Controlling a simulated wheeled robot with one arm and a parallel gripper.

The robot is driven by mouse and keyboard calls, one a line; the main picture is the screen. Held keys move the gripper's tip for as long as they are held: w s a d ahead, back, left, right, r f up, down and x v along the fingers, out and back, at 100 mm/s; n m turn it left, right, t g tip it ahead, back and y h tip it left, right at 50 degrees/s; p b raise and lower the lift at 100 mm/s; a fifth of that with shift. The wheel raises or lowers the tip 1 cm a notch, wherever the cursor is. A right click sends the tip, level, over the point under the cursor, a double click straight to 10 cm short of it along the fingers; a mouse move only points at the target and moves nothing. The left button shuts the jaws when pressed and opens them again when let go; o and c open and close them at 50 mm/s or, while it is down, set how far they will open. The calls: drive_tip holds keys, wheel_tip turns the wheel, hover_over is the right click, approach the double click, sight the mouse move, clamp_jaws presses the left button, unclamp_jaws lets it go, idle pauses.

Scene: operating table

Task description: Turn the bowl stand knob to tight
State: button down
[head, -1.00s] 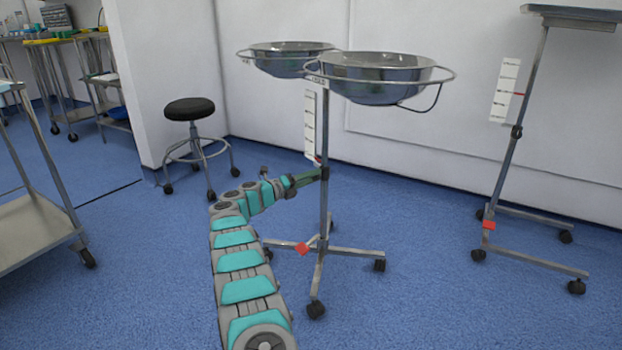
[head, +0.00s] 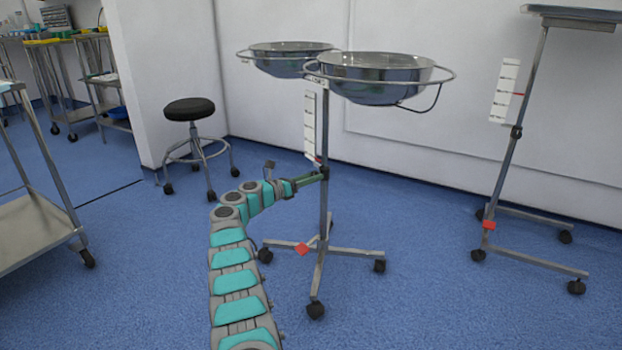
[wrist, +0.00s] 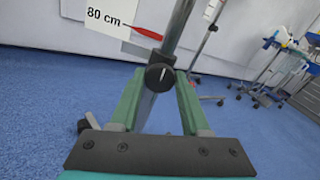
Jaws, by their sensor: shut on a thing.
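The bowl stand (head: 322,215) has a thin upright pole carrying two steel bowls, the front bowl (head: 375,75) and the rear bowl (head: 285,58). Its dark round knob (wrist: 160,77) is on a black collar on the pole and has a pale line across its face, close to upright in the wrist view. My gripper (wrist: 160,82) is shut on the knob, with one green finger on each side. In the head view my gripper (head: 316,177) reaches the pole from the left; the knob is too small there to read.
A white scale card (wrist: 105,15) reading "80 cm" and a red pointer (wrist: 148,33) are just above the knob. The stand's wheeled feet (head: 350,252) spread below my arm. A stool (head: 190,110) stands behind left, a steel trolley (head: 35,230) at left, another stand (head: 505,170) at right.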

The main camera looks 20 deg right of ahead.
drive_tip(key=shift+m, duration=0.3)
drive_tip(key=shift+c, duration=1.9)
unclamp_jaws()
drive_tip(key=v, duration=0.8)
drive_tip(key=shift+d, duration=0.1)
